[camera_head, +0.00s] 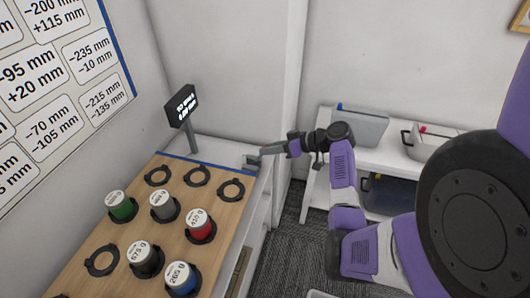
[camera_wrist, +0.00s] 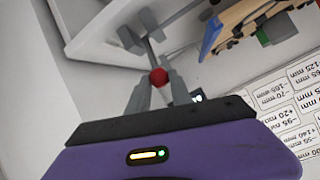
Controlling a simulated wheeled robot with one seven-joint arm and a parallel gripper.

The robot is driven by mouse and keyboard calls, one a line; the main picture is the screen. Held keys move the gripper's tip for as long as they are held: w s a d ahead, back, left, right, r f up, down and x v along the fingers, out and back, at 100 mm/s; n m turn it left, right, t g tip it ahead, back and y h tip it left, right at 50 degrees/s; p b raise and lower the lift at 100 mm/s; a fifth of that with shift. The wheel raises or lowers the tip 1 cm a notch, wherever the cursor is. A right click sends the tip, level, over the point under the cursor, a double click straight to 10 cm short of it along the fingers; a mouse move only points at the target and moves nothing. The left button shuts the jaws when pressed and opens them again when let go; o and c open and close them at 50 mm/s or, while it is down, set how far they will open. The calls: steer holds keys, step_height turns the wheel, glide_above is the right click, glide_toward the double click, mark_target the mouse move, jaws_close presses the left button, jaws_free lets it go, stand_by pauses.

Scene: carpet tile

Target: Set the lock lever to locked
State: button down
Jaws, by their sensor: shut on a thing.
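The lock lever shows in the wrist view as a grey bar with a red ball knob (camera_wrist: 158,77) at its end. My gripper (camera_wrist: 159,80) is shut on this knob, with one grey finger on each side of it. In the head view my gripper (camera_head: 264,151) reaches in from the right to the far right corner of the bench, at a small grey lever mount (camera_head: 251,162). The knob is hidden there by the fingers. I cannot read the lever's locked or unlocked marks in either view.
A wooden board (camera_head: 125,216) with black rings and several labelled weights lies left of my gripper. A small display (camera_head: 182,105) on a post stands behind it. A white shelf with a grey bin (camera_head: 355,127) is at the right. Open carpet lies between.

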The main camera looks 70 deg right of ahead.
steer(key=shift+s+d+f+b, duration=0.1)
steer(key=shift+s+f+b, duration=0.2)
steer(key=shift+s+f, duration=0.2)
steer(key=shift+s, duration=0.1)
steer(key=c, duration=1.2)
jaws_free()
steer(key=shift+o, duration=0.2)
steer(key=shift+r, duration=0.1)
steer(key=v, duration=0.7)
steer(key=shift+s+r+b, duration=0.15)
steer(key=shift+s+b, duration=0.15)
